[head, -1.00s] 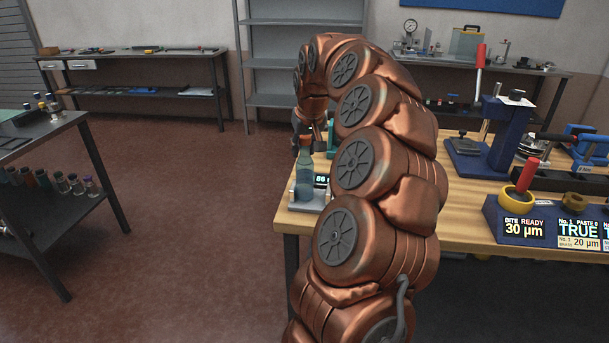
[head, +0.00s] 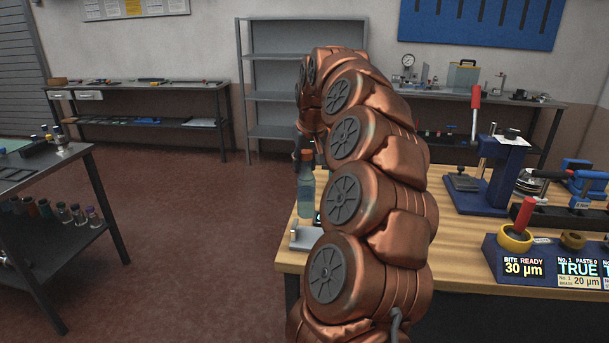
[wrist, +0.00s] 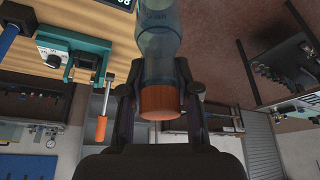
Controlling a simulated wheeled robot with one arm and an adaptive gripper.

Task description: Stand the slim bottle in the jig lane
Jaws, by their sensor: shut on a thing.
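The slim bottle (head: 306,188) is translucent blue-green with an orange cap, and it hangs upright at the left end of the wooden bench. My gripper (head: 304,152) is shut on it near the capped end. In the wrist view, the fingers of my gripper (wrist: 157,92) flank the neck of the bottle (wrist: 157,32), above and beside the orange cap. A small grey fixture (head: 305,238) sits at the bench's left edge, below the bottle in the picture and apart from it. My arm partly covers it, and I cannot tell whether it holds the jig lane.
The wooden bench (head: 460,235) carries a blue press (head: 492,175) and a display block (head: 525,262) at the right. A teal device (wrist: 75,55) is beside the bottle in the wrist view. A dark side table (head: 75,160) with vials stands left, with open floor between.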

